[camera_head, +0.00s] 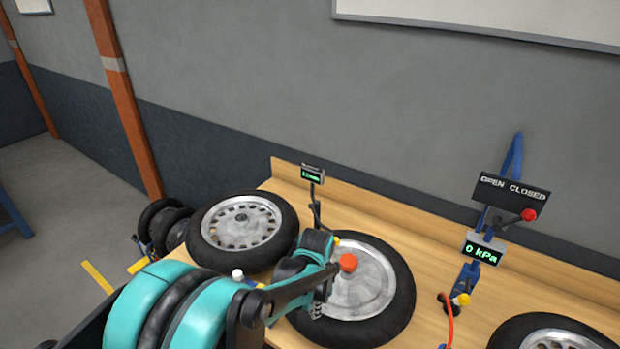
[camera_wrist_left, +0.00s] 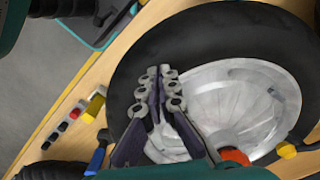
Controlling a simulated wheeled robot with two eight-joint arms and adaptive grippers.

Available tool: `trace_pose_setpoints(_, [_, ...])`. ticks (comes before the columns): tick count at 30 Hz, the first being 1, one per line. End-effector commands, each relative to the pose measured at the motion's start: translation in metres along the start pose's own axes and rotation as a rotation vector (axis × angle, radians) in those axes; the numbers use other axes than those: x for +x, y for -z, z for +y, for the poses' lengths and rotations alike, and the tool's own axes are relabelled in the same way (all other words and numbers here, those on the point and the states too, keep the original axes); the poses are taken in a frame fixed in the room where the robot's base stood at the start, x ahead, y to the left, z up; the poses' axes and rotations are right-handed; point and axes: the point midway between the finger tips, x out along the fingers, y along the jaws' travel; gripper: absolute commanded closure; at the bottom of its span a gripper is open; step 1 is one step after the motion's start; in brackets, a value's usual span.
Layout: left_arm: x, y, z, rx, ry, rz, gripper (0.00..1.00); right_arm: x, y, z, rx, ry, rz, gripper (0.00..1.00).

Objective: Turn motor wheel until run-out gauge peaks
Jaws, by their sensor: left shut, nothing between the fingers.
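The motor wheel (camera_head: 402,290) lies flat on the bench, a black tyre around a solid silver hub. It fills much of the left wrist view (camera_wrist_left: 205,35). A red-orange cap (camera_head: 349,262) stands at the hub; it also shows in the left wrist view (camera_wrist_left: 235,157). The run-out gauge (camera_head: 312,173) stands behind the wheel on a dark post, its small green digits too small to read. My left gripper (camera_head: 316,308) is shut and empty over the wheel's near left side. In the left wrist view its fingertips (camera_wrist_left: 160,72) overlap the tyre and hub edge; contact is unclear.
A spoked wheel (camera_head: 205,240) lies left of the motor wheel, another (camera_head: 510,330) at the front right. A pressure display (camera_head: 482,252) reading 0 kPa stands on a blue stand below an OPEN CLOSED sign (camera_head: 511,194) with a red-knobbed lever. The wooden bench (camera_head: 440,232) has free room at the back.

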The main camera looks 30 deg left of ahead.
Motion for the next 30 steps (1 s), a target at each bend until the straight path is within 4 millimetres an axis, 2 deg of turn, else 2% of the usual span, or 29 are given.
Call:
trace_pose_setpoints(14, [0.0, 0.002, 0.006, -0.001, 0.0, -0.001, 1.0, 0.0, 0.0, 0.0, 0.0, 0.0, 0.0, 1.0])
trace_pose_setpoints(26, [0.0, 0.018, 0.025, 0.002, 0.0, 0.0, 1.0, 0.001, -0.001, 0.0, 0.0, 0.0, 0.0, 1.0])
trace_pose_setpoints(30, [-0.002, 0.017, 0.024, -0.001, 0.0, 0.0, 1.0, 0.0, 0.0, 0.0, 0.0, 0.0, 0.0, 1.0])
